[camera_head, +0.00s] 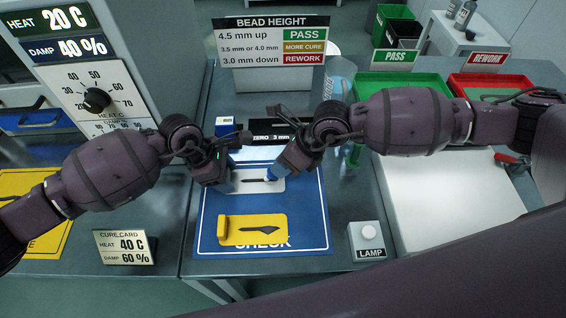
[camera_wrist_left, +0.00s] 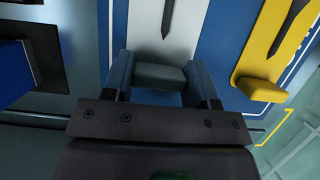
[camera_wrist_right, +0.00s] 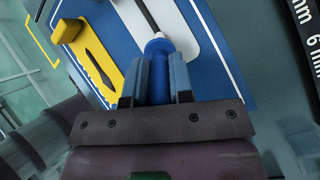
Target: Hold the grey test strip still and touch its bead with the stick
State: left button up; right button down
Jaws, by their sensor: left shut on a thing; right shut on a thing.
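The grey test strip (camera_head: 262,186) lies on the blue check mat (camera_head: 210,215), its dark bead (camera_head: 255,181) along its middle. My left gripper (camera_head: 232,184) is shut on the grey raised end block of the strip, which shows in the left wrist view (camera_wrist_left: 160,76). My right gripper (camera_head: 277,174) is shut on the blue handle of the stick (camera_wrist_right: 158,62). The stick's thin shaft reaches out over the strip. I cannot tell whether its tip touches the bead. A yellow strip (camera_head: 277,221) with a dark bead lies nearer on the mat.
A lamp box (camera_head: 365,252) with a pale dome stands right of the mat. A white board (camera_head: 440,200) lies further right. A green PASS tray (camera_head: 400,82) and a red REWORK tray (camera_head: 480,82) stand behind. A cure card (camera_head: 124,247) stands at left.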

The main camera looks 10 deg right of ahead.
jog(key=shift+f, duration=0.1)
dwell(0.3)
jog(key=shift+r, duration=3.6)
pick_arm(q)
jog(key=o, duration=1.1)
jog(key=shift+c, duration=0.2)
jog(key=a+f+v, duration=0.1)
jog(key=a+v, duration=0.2)
jog(key=v, duration=1.3)
jog(key=shift+w+a+r+p, duration=0.15)
jog(key=shift+w+a+p, duration=0.1)
jog(key=shift+w+p, duration=0.15)
pick_arm(e)
jog(key=shift+r, duration=0.7)
pick_arm(q)
jog(key=shift+s, duration=0.15)
pick_arm(e)
jog(key=shift+s, duration=0.1)
